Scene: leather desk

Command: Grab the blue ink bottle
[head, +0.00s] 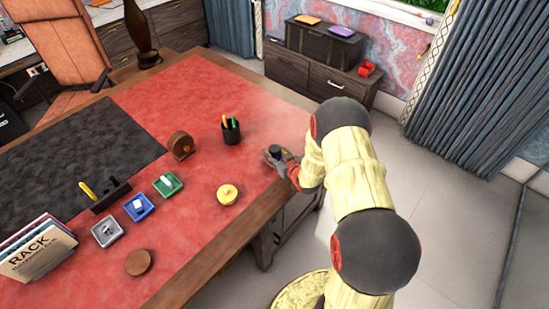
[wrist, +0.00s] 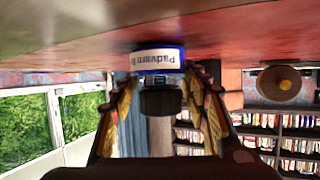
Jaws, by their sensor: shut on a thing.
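The blue ink bottle (head: 275,150) is at the right edge of the red desk top, small and dark in the head view. In the wrist view the bottle (wrist: 158,60) appears upside down, with a white label, blue bands and a black cap. My gripper (head: 281,160) is shut on it; in the wrist view the two fingers (wrist: 160,88) press on its left and right sides. Its base is at or very close to the red surface; I cannot tell whether it touches.
A black pen cup (head: 231,133) stands just left of the bottle. The desk's wooden edge (head: 250,226) runs close by.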

